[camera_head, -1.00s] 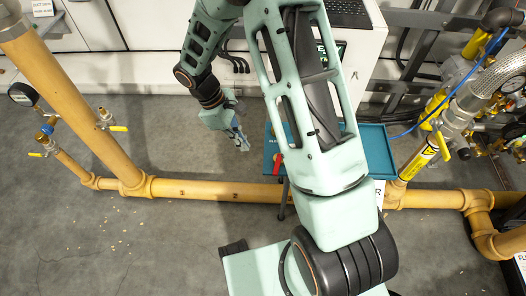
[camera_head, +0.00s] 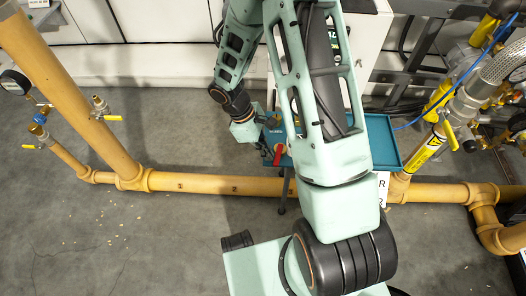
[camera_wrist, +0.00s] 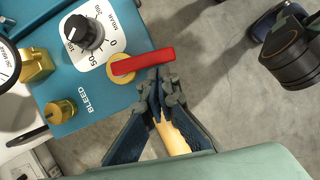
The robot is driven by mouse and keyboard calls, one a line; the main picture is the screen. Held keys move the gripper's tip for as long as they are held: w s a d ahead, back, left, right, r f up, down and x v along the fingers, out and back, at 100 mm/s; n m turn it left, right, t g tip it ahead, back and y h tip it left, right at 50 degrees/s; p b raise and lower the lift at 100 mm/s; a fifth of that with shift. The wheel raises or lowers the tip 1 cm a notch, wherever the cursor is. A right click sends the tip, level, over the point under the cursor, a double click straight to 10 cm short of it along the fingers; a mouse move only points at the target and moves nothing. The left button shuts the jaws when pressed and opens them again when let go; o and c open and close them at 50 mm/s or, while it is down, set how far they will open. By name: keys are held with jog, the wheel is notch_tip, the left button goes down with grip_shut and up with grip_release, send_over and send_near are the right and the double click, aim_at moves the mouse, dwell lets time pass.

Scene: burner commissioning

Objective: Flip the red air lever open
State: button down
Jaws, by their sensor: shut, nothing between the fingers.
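The red lever (camera_wrist: 143,62) lies roughly crosswise in the wrist view, its left end over a round brass hub (camera_wrist: 120,68) at the edge of a blue panel (camera_wrist: 68,88). The lever also shows as a small red piece in the head view (camera_head: 279,155). My gripper (camera_wrist: 160,84) is shut and empty. Its fingertips are close beside the lever's lower edge, near its free right end. I cannot tell whether they touch it. In the head view my gripper (camera_head: 267,151) is at the left edge of the panel, small and partly unclear.
A black dial (camera_wrist: 84,32) and a brass knob (camera_wrist: 60,111) marked BLEED are on the panel. A gauge (camera_wrist: 8,62) stands at left. A yellow pipe (camera_head: 210,185) runs below, across the floor. Open grey floor lies left of my gripper.

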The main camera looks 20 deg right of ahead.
jog(key=shift+s+d+n+t, duration=0.5)
jog(key=shift+s+d+n, duration=0.25)
jog(key=shift+n, duration=0.55)
jog(key=shift+d, duration=0.15)
jog(key=shift+h, duration=0.3)
jog(key=shift+w+a, duration=0.3)
jog(key=shift+w, duration=0.45)
jog(key=shift+w+a, duration=0.15)
jog(key=shift+a, duration=0.3)
jog(key=a+f+p+v, duration=0.1)
jog(key=p+v, duration=0.3)
jog(key=v, duration=0.7)
jog(key=shift+w+a, duration=0.4)
jog(key=shift+a, duration=0.35)
